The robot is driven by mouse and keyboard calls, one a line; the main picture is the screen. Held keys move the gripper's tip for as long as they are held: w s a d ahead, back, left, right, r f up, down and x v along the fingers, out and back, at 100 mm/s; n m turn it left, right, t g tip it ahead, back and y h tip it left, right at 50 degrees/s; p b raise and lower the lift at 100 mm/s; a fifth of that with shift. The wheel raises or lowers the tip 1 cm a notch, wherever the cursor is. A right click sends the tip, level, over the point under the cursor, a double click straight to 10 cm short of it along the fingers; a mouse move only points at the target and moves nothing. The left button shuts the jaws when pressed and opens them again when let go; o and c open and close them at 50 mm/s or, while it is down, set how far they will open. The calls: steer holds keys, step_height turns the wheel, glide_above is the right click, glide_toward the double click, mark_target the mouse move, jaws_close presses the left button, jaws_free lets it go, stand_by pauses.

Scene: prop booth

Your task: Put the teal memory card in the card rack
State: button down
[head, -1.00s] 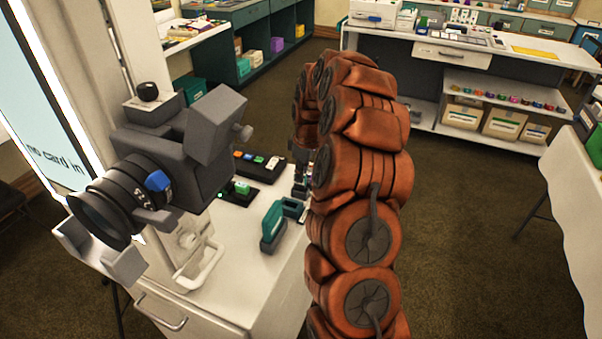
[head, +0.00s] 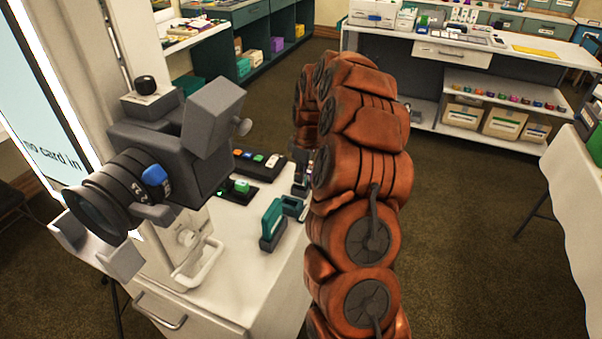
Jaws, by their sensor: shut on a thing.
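My gripper (head: 300,180) shows only as a small dark part beside my orange arm, over the right edge of the white counter (head: 228,280). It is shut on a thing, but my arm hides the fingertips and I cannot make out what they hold. A black strip with several coloured squares (head: 257,160) lies at the back of the counter and may be the card rack. A black tray (head: 262,199) in front of it holds a green card-like piece (head: 241,186). I cannot pick out the teal memory card with certainty.
A teal block in a grey base (head: 272,220) and a small teal-and-grey box (head: 293,207) stand near the gripper. A large dark camera (head: 175,150) fills the counter's left side. Beside it a screen (head: 40,110) reads "no card in". Open floor lies to the right.

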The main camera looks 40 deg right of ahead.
steer(key=shift+f+b, duration=0.3)
steer(key=shift+f, duration=0.3)
stand_by(0.3)
steer(key=shift+f, duration=0.35)
stand_by(0.3)
steer(key=c, duration=1.1)
jaws_free()
steer(key=shift+r, duration=3.5)
